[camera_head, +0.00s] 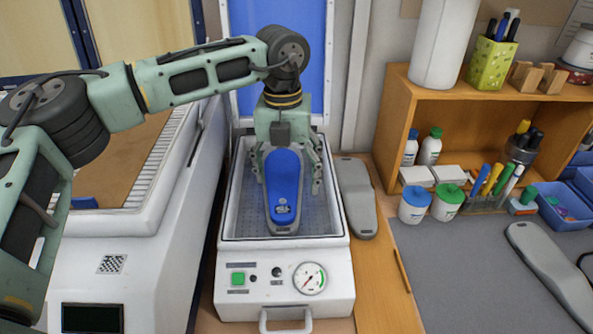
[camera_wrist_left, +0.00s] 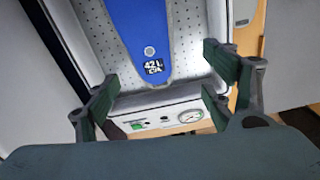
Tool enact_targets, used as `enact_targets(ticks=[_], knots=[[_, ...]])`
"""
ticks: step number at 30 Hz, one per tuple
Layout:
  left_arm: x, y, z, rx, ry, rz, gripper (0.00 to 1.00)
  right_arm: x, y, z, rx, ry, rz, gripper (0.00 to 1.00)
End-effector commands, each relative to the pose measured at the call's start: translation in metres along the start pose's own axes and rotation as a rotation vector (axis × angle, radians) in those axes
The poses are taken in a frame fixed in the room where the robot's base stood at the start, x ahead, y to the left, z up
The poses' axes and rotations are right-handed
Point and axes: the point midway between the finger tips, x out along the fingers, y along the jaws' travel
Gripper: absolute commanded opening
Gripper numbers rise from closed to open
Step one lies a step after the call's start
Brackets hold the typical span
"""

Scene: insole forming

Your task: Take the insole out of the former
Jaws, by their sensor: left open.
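The blue insole (camera_head: 284,187) lies on a grey form inside the open former (camera_head: 285,290). Its heel end points to the front, and its label shows in the left wrist view (camera_wrist_left: 142,40). My left gripper (camera_head: 287,180) comes down from above over the insole, with its fingers spread to either side. In the left wrist view my left gripper (camera_wrist_left: 165,95) is open and empty, with the insole's heel end seen between and beyond its fingers. The far end of the insole is partly hidden under the gripper in the head view. My right gripper is not in view.
A grey insole-shaped form (camera_head: 356,198) lies right of the former. A wooden shelf (camera_head: 388,140) with bottles and pens stands further right, and another grey form (camera_head: 548,268) lies on the dark mat (camera_head: 450,285). A large white machine (camera_head: 150,270) stands close on the left.

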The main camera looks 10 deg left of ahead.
Motion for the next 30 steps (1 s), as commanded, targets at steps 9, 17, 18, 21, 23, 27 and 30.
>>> enact_targets(ticks=[9, 17, 18, 21, 23, 27, 30], knots=[[0.023, 0.009, 0.001, -0.007, -0.009, 0.027, 0.76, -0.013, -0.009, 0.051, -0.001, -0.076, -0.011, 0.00], [0.058, 0.017, 0.000, -0.006, -0.008, 0.025, 0.76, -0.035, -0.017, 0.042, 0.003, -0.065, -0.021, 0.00], [0.064, 0.017, 0.000, -0.007, -0.008, 0.026, 0.76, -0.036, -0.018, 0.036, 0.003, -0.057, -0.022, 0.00], [0.073, 0.017, 0.000, -0.007, -0.010, 0.024, 0.76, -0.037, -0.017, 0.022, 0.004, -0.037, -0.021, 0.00], [0.076, 0.017, 0.001, -0.007, -0.010, 0.024, 0.76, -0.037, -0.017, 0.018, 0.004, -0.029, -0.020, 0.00], [0.077, 0.016, 0.001, -0.006, -0.011, 0.023, 0.76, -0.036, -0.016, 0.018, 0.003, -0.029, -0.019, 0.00], [0.077, 0.016, 0.001, -0.006, -0.011, 0.023, 0.71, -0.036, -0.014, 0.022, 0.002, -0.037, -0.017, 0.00]])
